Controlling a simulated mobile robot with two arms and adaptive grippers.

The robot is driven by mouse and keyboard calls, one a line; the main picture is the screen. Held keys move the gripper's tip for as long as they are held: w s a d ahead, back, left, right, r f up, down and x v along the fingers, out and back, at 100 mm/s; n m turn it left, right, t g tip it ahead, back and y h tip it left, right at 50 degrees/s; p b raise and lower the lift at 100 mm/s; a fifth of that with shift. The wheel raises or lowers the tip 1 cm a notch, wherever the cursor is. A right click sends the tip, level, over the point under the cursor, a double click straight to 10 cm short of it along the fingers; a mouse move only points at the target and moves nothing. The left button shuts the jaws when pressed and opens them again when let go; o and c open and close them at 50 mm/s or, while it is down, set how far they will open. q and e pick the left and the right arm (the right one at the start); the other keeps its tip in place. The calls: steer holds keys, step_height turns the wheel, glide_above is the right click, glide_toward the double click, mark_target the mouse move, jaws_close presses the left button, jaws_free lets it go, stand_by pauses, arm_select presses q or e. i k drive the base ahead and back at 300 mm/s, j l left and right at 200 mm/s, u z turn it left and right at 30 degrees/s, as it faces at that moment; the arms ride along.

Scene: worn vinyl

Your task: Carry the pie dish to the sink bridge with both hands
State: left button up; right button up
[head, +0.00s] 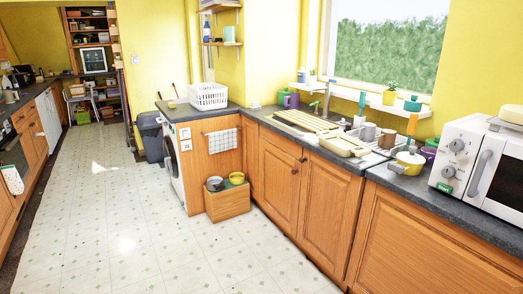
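A slatted light wooden board (309,121) lies across the sink in the counter by the window; it looks like the sink bridge. A shallow cream dish (345,145) sits at the near right end of it, by the counter's front edge; it may be the pie dish. I cannot tell whether the dish rests on the board or on the drainer beside it. Neither of my grippers is in view, and nothing is seen holding the dish.
A yellow pan (407,162), mugs and a dish rack stand right of the dish, then a white microwave (485,165). A white basket (208,96) stands on the corner counter. A wooden box (228,203) with two bowls stands on the floor. The tiled floor (130,220) is clear.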

mark_target(304, 119)
steer(key=i+z, duration=0.1)
steer(key=i, duration=0.5)
steer(key=i+j+z, duration=0.15)
steer(key=i, duration=0.45)
steer(key=i+j+z, duration=0.1)
steer(key=i, duration=0.5)
